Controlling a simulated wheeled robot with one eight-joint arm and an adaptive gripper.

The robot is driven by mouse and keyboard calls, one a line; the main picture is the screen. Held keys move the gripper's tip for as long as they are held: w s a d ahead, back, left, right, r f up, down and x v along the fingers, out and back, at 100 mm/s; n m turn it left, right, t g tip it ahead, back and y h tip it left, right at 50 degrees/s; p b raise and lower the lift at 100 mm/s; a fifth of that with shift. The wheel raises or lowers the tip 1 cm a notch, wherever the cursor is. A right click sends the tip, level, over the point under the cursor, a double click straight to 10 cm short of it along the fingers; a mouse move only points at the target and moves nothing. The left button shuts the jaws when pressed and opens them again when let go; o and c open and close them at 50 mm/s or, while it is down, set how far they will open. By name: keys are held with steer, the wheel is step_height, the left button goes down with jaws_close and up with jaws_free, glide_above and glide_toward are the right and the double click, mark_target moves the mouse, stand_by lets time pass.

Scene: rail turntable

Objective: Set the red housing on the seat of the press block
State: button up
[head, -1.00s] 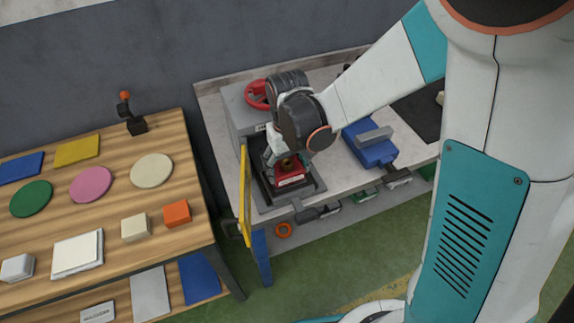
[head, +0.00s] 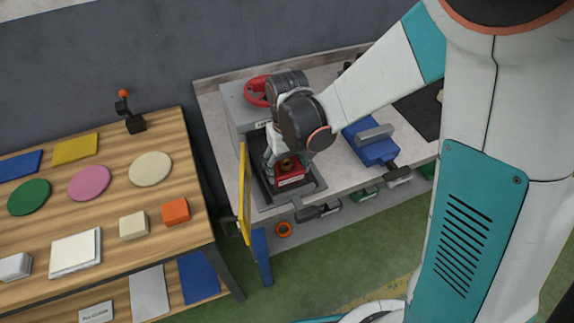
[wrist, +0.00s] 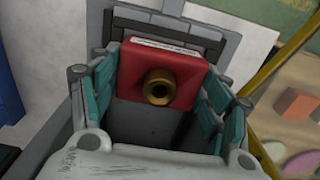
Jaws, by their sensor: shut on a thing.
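The red housing (head: 290,172) is a small red block with a white label strip and a brass ring on its top face. It also shows in the wrist view (wrist: 190,70). My gripper (wrist: 160,90) is shut on it, with teal finger pads on both sides of the block. The press block (head: 240,118) is a grey machine with a red handwheel. Its dark seat and grey base (head: 312,190) lie under and around the housing. My gripper hides much of the seat, and I cannot tell whether the housing touches it.
A yellow-edged guard door (head: 244,195) stands open just left of the press. A blue vise (head: 370,148) is on the bench to the right. A wooden table (head: 110,200) at the left holds coloured discs and blocks.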

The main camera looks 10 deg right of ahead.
steer(key=o, duration=1.7)
steer(key=shift+r, duration=3.75)
